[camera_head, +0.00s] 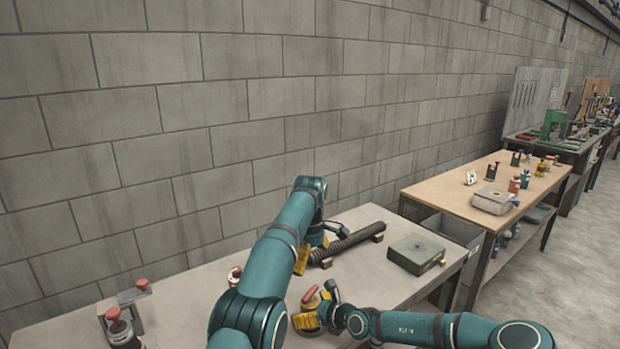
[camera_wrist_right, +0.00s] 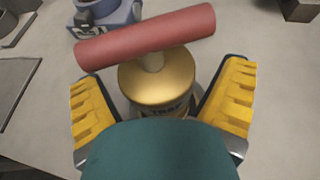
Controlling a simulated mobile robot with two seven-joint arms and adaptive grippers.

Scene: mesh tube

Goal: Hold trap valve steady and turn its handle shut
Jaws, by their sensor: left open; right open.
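The trap valve has a brass-coloured round body (camera_wrist_right: 157,80) with a partly hidden dark label, and a red bar handle (camera_wrist_right: 145,36) across its top. In the head view the red handle (camera_head: 311,298) shows near the front of the bench, with the body mostly hidden. My right gripper (camera_head: 319,306) is open around the valve; in the wrist view its yellow fingers (camera_wrist_right: 160,105) stand on both sides of the brass body, with gaps visible. My left gripper (camera_head: 313,254) is open behind the valve, near the dark tube's left end and apart from the handle.
The dark ribbed tube (camera_head: 350,242) lies on blocks on the bench (camera_head: 365,280). A green box (camera_head: 416,251) stands to its right. Red-topped fixtures (camera_head: 119,325) stand at the left. A block wall (camera_head: 230,130) rises behind. A second wooden bench (camera_head: 450,186) stands further right.

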